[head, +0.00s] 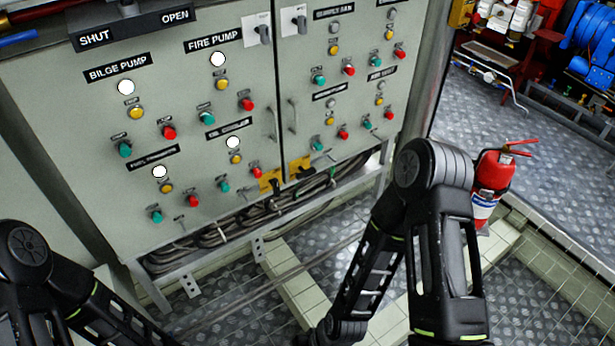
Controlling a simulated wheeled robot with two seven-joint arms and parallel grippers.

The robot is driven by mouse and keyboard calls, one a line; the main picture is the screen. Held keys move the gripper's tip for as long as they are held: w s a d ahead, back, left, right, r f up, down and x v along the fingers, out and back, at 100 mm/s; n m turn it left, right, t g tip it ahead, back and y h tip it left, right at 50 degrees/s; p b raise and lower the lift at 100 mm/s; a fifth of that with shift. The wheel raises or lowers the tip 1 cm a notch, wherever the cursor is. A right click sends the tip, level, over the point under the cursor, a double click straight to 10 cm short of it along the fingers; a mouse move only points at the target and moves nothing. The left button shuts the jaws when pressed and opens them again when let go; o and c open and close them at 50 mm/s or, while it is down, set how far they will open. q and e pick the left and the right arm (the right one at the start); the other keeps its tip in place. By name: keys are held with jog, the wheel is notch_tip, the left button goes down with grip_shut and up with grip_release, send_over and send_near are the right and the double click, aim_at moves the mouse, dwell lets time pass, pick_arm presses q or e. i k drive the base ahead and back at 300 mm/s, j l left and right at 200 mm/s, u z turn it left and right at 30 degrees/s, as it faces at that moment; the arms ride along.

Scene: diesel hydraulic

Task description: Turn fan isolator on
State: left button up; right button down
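A grey-green control cabinet (60,110) fills the left and middle of the head view. Two rotary isolator switches on white plates sit near its top, one on the left door (263,34) and one on the right door (299,21). I cannot read a fan label on either, so which is the fan isolator is unclear. Both handles look dark, and their exact on or off position is too small to tell. My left arm enters at the lower left and my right arm stands at the lower right in front of the cabinet. Neither gripper shows in the picture.
The doors carry several lamps and green, yellow and red buttons, with labels such as BILGE PUMP (118,67) and FIRE PUMP (213,40). Cables (230,222) run below the doors. A red fire extinguisher (491,172) stands right of my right arm. The metal floor (320,240) is partly clear.

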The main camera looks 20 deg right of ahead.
aim_at(309, 172)
jog(key=i+l+z, duration=0.1)
jog(key=l, duration=0.3)
jog(key=i+l+z, duration=0.1)
jog(key=l, duration=0.35)
jog(key=i+l+z, duration=0.15)
jog(key=l, duration=0.25)
jog(key=i+l+z, duration=0.1)
jog(key=l, duration=0.3)
jog(key=i+l+z, duration=0.1)
jog(key=l, duration=0.3)
jog(key=i+l+z, duration=0.1)
jog(key=l, duration=0.25)
jog(key=i, duration=0.1)
